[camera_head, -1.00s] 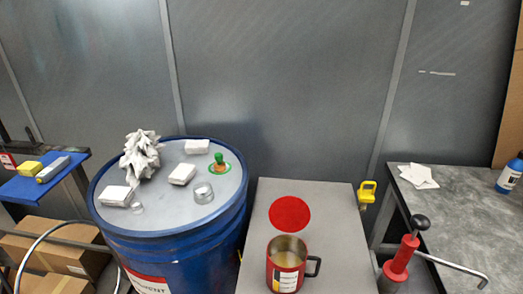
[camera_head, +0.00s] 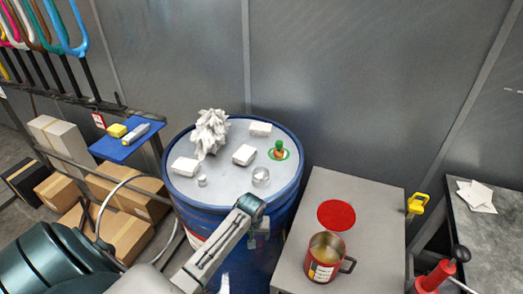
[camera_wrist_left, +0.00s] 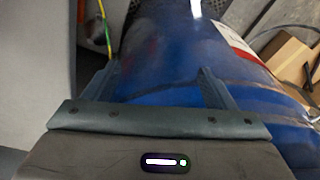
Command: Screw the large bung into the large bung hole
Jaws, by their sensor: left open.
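A silver round cylinder (camera_head: 261,177), which looks like the large bung, stands on the grey lid of the blue drum (camera_head: 190,222). A smaller pale round piece (camera_head: 202,181) sits at the lid's front left. I cannot make out the large bung hole. My left gripper (camera_head: 262,232) is in front of the drum, below the lid's rim and apart from the silver cylinder. In the left wrist view, its two fingers (camera_wrist_left: 155,80) are spread and empty, facing the drum's blue side. My right gripper is not in view.
The lid also holds white blocks (camera_head: 243,155), a crumpled white heap (camera_head: 211,130) and a green-topped item (camera_head: 279,150) on a green ring. Right of the drum, a grey table (camera_head: 350,194) bears a red disc (camera_head: 336,215) and a red mug (camera_head: 324,262). Boxes (camera_head: 124,225) stand left.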

